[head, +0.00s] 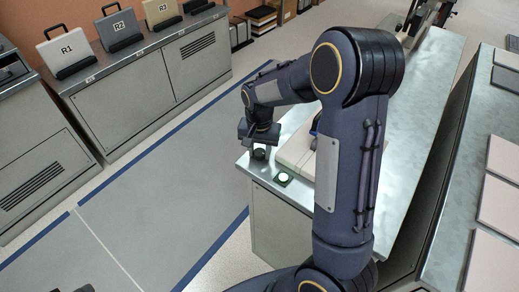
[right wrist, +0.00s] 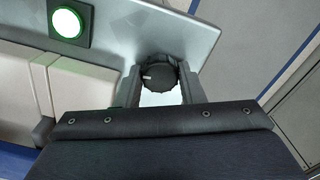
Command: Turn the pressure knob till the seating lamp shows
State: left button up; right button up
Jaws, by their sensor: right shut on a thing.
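The pressure knob (right wrist: 160,74) is a dark, ridged round knob with a white mark pointing left in the right wrist view. It also shows in the head view (head: 259,154) at the near left corner of the metal bench. My right gripper (right wrist: 163,82) is shut on it, one finger on each side; in the head view the gripper (head: 259,146) comes down on it from above. The seating lamp (head: 283,178) is lit, pale with a green glow, on a dark square base. It is also bright in the right wrist view (right wrist: 68,23). My left gripper is not in view.
The metal bench (head: 428,118) carries a pale jointed block (head: 296,150) beside the knob and lamp. Grey cabinets (head: 130,105) at the back left hold cases marked R1 (head: 68,48), R2 and R3. A second bench with pale panels (head: 497,210) is at right. The floor between is clear.

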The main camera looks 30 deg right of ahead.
aim_at(260, 151)
jog(key=o, duration=1)
jog(key=shift+r+p, duration=0.3)
jog(key=shift+r, duration=3.6)
jog(key=shift+s+r, duration=0.25)
jog(key=shift+r, duration=0.05)
jog(key=s+a+r+n+t+y+p, duration=0.1)
jog(key=s+a+r+n+t+y, duration=0.1)
jog(key=s, duration=0.9)
jog(key=s+a+r+n+t+y+p, duration=0.1)
jog(key=s+a+r+n+t, duration=0.2)
jog(key=s, duration=0.7)
notch_tip(260, 151, up, 2)
jog(key=shift+s+a+r+n+t+y, duration=0.1)
jog(key=shift+s+a+n+t+y, duration=0.3)
jog(key=shift+a+n, duration=0.7)
